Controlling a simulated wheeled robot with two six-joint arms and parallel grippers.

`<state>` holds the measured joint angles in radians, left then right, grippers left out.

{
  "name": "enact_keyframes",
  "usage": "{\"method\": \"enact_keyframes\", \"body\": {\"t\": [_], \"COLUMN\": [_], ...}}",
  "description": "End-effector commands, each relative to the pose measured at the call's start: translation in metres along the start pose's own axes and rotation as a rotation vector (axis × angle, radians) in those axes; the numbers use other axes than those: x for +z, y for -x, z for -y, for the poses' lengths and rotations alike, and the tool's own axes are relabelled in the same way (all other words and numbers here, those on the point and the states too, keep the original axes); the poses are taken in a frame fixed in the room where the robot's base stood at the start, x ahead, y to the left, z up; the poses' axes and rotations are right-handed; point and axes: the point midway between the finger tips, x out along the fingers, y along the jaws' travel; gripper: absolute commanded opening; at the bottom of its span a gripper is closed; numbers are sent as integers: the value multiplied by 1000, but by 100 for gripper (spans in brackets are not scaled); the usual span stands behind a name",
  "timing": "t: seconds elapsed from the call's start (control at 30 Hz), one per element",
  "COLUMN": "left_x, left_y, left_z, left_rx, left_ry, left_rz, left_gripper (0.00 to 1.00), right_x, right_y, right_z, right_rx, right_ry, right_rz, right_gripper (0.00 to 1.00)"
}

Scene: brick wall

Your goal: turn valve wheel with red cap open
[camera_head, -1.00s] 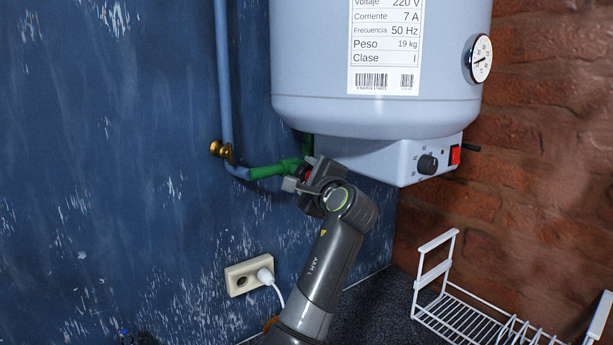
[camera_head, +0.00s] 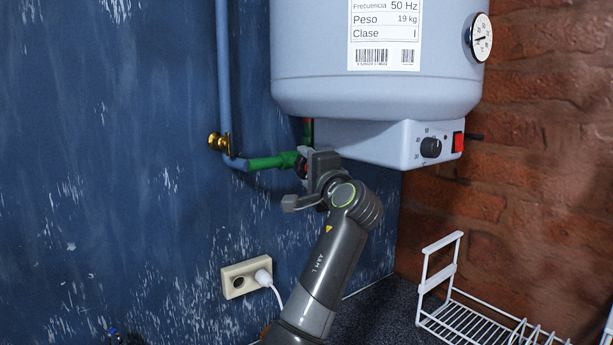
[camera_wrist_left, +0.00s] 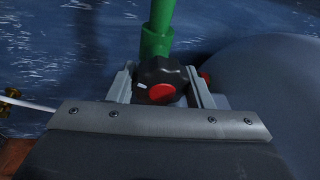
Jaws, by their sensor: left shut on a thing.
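The valve wheel (camera_wrist_left: 152,74) is a dark, lobed knob with a red cap (camera_wrist_left: 161,93) at its centre, seen in the left wrist view. A small white mark is on its upper left. In the head view the wheel (camera_head: 301,166) is mostly hidden by my gripper, at the right end of a green pipe (camera_head: 270,163) under the heater. My left gripper (camera_head: 306,165) is shut on the wheel, one finger on each side of it in the left wrist view (camera_wrist_left: 164,86). My right gripper is not in view.
The water heater (camera_head: 375,95) hangs above and right of my gripper, its control box (camera_head: 395,148) close by. A brass fitting (camera_head: 218,142) sits on the blue pipe. A socket with a white plug (camera_head: 238,280) is on the wall below. A white rack (camera_head: 470,318) stands lower right.

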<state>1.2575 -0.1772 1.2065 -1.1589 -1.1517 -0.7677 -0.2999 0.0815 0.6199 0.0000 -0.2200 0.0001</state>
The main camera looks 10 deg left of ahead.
Motion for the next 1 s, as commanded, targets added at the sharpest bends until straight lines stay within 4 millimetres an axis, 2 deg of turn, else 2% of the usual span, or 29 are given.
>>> {"method": "enact_keyframes", "body": {"t": [0.57, 0.6, 0.67, 1.0], "left_x": [0, 0, 0, 0], "left_y": [0, 0, 0, 4], "left_z": [2, 2, 2, -1], "left_rx": [-12, -12, -11, -9], "left_ry": [44, 44, 43, 43], "left_rz": [6, 6, 6, 5], "left_gripper": [24, 48, 54, 54], "right_x": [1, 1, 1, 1], "right_y": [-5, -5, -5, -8], "right_z": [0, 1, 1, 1], "right_rx": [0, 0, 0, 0], "right_ry": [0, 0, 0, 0], "right_rz": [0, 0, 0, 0], "right_gripper": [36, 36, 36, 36]}}
